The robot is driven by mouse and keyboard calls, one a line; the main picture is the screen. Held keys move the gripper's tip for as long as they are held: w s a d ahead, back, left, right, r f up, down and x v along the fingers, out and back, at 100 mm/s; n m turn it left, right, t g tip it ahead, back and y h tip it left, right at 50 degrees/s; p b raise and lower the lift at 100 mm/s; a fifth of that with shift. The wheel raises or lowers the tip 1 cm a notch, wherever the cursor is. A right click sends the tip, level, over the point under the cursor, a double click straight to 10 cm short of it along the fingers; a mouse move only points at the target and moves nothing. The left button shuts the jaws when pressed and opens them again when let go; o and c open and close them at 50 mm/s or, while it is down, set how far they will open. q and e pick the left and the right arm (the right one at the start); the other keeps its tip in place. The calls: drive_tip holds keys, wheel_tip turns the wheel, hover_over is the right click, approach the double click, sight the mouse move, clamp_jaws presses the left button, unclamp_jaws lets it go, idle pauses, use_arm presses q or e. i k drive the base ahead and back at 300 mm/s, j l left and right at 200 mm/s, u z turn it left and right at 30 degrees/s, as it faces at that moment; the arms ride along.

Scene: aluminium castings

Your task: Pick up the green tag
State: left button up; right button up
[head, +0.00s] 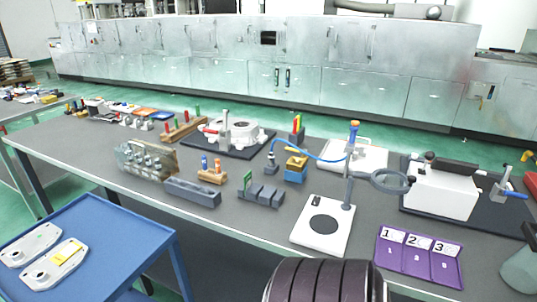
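A small green piece (247,180), which looks like the green tag, stands upright at the left end of a grey slotted block (262,195) near the middle of the table. Its lower part is hidden by the block. Neither of my grippers shows in the head view.
Left of the slotted block are a grey trough (192,192) and a wooden holder (212,177) with coloured pegs. To the right are a white stand with a ring magnifier (390,181) and a purple numbered tray (420,257). A blue cart (115,232) holds castings.

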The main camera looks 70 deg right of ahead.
sight(247, 179)
drive_tip(key=z, duration=2.1)
drive_tip(key=i+j, duration=0.1)
drive_tip(key=j, duration=0.7)
drive_tip(key=i+j+u, duration=0.1)
drive_tip(key=j, duration=0.3)
drive_tip(key=i+j, duration=0.15)
drive_tip(key=j, duration=0.25)
